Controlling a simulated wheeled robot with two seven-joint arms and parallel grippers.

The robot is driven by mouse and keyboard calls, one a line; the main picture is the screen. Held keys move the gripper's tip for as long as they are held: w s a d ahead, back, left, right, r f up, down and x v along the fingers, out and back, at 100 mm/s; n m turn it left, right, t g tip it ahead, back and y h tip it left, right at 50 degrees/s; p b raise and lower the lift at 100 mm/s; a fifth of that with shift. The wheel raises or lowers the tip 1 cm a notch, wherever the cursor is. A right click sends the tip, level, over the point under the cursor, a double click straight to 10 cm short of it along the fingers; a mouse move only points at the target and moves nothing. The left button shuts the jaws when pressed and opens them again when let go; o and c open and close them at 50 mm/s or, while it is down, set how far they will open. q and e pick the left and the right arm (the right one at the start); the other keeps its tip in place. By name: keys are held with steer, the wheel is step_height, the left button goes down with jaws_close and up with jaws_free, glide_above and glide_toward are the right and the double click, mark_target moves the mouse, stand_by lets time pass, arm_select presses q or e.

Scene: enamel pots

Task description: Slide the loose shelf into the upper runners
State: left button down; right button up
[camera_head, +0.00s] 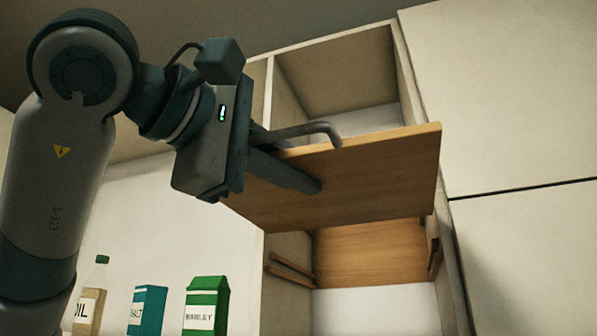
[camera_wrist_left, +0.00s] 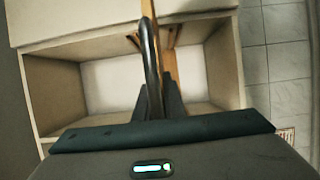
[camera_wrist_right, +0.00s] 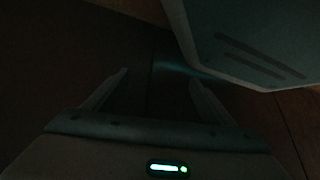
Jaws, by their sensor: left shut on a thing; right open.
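The loose shelf (camera_head: 370,180) is a flat wooden board, held tilted in front of the open cabinet (camera_head: 262,290). My left gripper (camera_head: 296,168) is shut on its left part, with one finger along the underside. A curved grey bar (camera_head: 310,130) shows beside the jaws. In the left wrist view the shelf (camera_wrist_left: 164,50) is seen nearly edge-on between the fingers. Runner strips (camera_head: 290,268) show on the cabinet's left inner wall, and one (camera_head: 434,250) on the right wall. The shelf hides part of the cabinet inside. My right gripper (camera_wrist_right: 158,76) is open and empty.
Another wooden board (camera_head: 370,254) shows inside the cabinet, below the held shelf. Closed pale doors (camera_head: 510,100) stand to the right. An oil bottle (camera_head: 90,295), a blue salt box (camera_head: 148,308) and a green carton (camera_head: 206,305) stand at lower left. The right wrist view is dark.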

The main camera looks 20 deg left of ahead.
arm_select(q)
steer(key=shift+r+p, duration=0.3)
steer(key=shift+r, duration=0.1)
steer(key=shift+s+r+p, duration=0.1)
steer(key=shift+r+p, duration=0.4)
steer(key=shift+r, duration=0.15)
steer(key=shift+r+p, duration=0.4)
steer(key=shift+r, duration=0.05)
steer(key=shift+s+r+p, duration=0.1)
steer(key=shift+r+p, duration=0.65)
steer(key=shift+r, duration=0.5)
steer(key=shift+s+r+p, duration=0.1)
steer(key=shift+r+p, duration=0.9)
steer(key=shift+p, duration=0.1)
steer(key=shift+r+p, duration=0.35)
steer(key=shift+r, duration=0.05)
arm_select(e)
steer(key=s+d+g, duration=0.2)
steer(key=s+d, duration=0.2)
steer(key=s, duration=0.5)
steer(key=s+d+f+g+h, duration=0.1)
steer(key=s+d+g, duration=0.2)
steer(key=s, duration=0.6)
steer(key=shift+s+d+h, duration=0.3)
steer(key=shift+d, duration=0.2)
steer(key=shift+w, duration=0.15)
